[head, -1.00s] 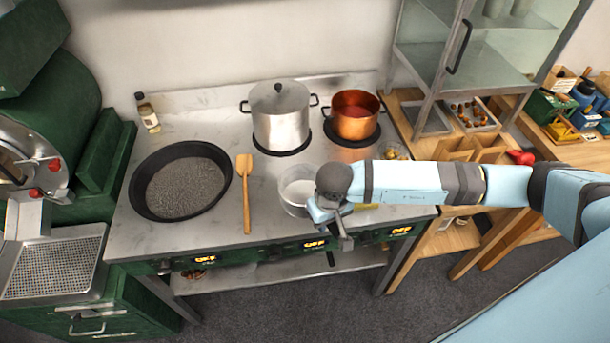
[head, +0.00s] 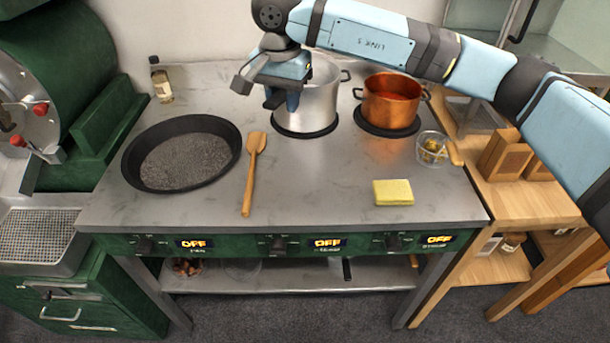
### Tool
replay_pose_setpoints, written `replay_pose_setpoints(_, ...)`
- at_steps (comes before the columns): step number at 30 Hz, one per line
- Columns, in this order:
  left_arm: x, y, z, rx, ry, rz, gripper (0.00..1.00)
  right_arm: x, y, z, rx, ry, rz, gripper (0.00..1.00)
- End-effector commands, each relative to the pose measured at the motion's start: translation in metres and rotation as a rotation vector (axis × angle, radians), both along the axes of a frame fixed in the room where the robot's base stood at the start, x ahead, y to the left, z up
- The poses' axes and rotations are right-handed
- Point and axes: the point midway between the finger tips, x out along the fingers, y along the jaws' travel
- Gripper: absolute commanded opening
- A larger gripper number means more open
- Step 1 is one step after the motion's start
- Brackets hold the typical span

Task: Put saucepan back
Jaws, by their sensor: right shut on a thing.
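My right gripper (head: 262,92) is in front of and over the left side of the steel pot (head: 308,112) at the back of the stove. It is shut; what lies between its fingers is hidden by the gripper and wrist. The small saucepan is not clearly visible on the worktop; a pale shape behind the wrist may be part of it or of the steel pot, I cannot tell which. The pot's top and left handle are mostly covered, so its lid cannot be made out. My left gripper is not in view.
A copper pot (head: 391,104) stands right of the steel pot. A black pan (head: 226,172) and wooden spatula (head: 248,182) lie left. A yellow sponge (head: 393,192) and glass bowl (head: 432,150) are right. A bottle (head: 161,82) stands back left. The front-centre worktop (head: 315,190) is clear.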

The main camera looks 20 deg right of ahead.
Motion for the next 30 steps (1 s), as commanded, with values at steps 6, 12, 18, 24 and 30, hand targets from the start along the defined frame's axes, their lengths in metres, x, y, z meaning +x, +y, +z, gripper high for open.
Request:
replay_pose_setpoints(6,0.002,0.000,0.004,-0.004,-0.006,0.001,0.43,0.000,0.001,-0.036,-0.003,0.005,-0.007,0.00)
replay_pose_setpoints(12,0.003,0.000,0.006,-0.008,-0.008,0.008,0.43,-0.001,0.001,-0.090,-0.002,0.004,-0.007,0.00)
replay_pose_setpoints(18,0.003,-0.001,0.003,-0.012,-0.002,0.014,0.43,0.000,0.001,-0.135,-0.001,0.002,-0.005,0.00)
replay_pose_setpoints(24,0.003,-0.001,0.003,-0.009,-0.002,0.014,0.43,0.000,0.001,-0.153,-0.001,0.000,-0.005,0.00)
replay_pose_setpoints(30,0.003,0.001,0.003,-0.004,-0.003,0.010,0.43,0.000,0.001,-0.175,-0.002,0.002,-0.006,0.00)
